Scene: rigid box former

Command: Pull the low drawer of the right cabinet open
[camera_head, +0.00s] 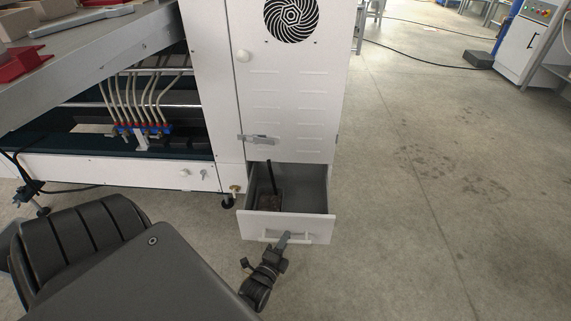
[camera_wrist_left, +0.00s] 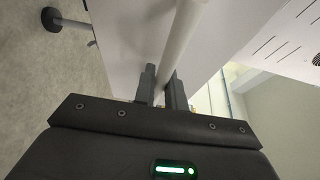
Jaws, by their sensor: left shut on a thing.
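The low drawer (camera_head: 288,226) of the white right cabinet (camera_head: 288,110) stands pulled out, and its inside shows from above. A dark block with an upright black rod (camera_head: 271,190) is in the drawer at its left side. A white bar handle (camera_head: 300,239) runs across the drawer front. My left gripper (camera_head: 284,240) is at this handle, with its fingers shut on it. In the left wrist view the two fingers (camera_wrist_left: 162,88) are on either side of the white handle bar (camera_wrist_left: 182,40). My right gripper is in neither view.
A work table (camera_head: 110,45) with red and beige parts stands at the upper left. Tubes and blue fittings (camera_head: 140,128) show below it. A cabinet latch (camera_head: 258,138) sits above the drawer. The floor (camera_head: 430,200) to the right is clear.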

